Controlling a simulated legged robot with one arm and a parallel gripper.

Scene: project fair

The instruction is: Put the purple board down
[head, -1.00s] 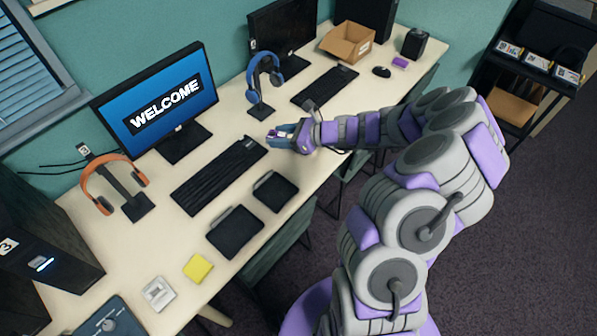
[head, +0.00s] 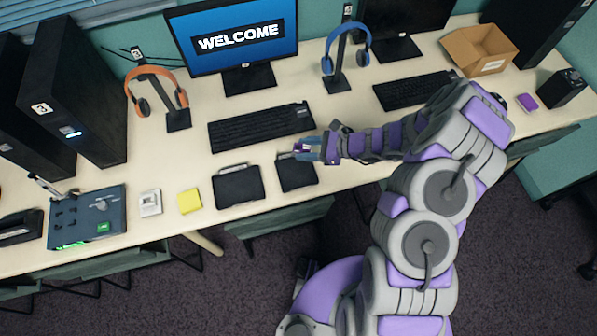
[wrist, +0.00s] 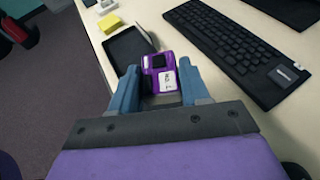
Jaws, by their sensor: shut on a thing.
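The purple board (wrist: 163,72) has a white label and a dark square part on it. It sits between the blue fingertips of my gripper (wrist: 155,88), which is shut on it. In the head view, my gripper (head: 309,149) is over the desk, in front of the right end of a black keyboard and by the smaller black pad (head: 297,175). Only a little of the board (head: 301,147) shows there. I cannot tell how high it is above the desk.
A larger black pad (head: 237,186), a yellow note pad (head: 189,201) and a blue-grey panel (head: 88,217) lie to the left. The keyboard (head: 262,127) is behind. Another purple item (head: 526,101) lies at the right. Bare desk shows before the keyboard.

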